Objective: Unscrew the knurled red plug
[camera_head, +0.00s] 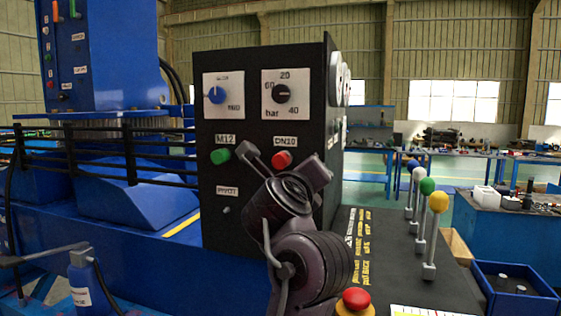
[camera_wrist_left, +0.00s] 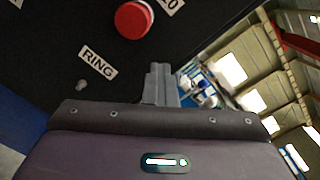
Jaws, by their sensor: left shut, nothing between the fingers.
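The red plug (camera_head: 281,159) sits on the black front panel (camera_head: 212,130) under the DN10 label. It also shows in the left wrist view (camera_wrist_left: 133,20) as a round red knob, near the top. My left gripper (camera_head: 245,150) is shut and empty, its grey fingertips in front of the panel between the green plug (camera_head: 220,156) and the red plug. In the left wrist view the closed fingers (camera_wrist_left: 159,72) point toward the panel, below and right of the red plug, and appear apart from it. My dark wrist hides the lower panel. My right gripper is not in view.
Two dials (camera_head: 220,95) sit above the plugs. A small grey stud (camera_head: 226,210) is lower left. A red mushroom button (camera_head: 356,298) and ball-topped levers (camera_head: 428,187) stand at right. Black railings (camera_head: 110,140) run at left. A blue bin (camera_head: 513,290) is at lower right.

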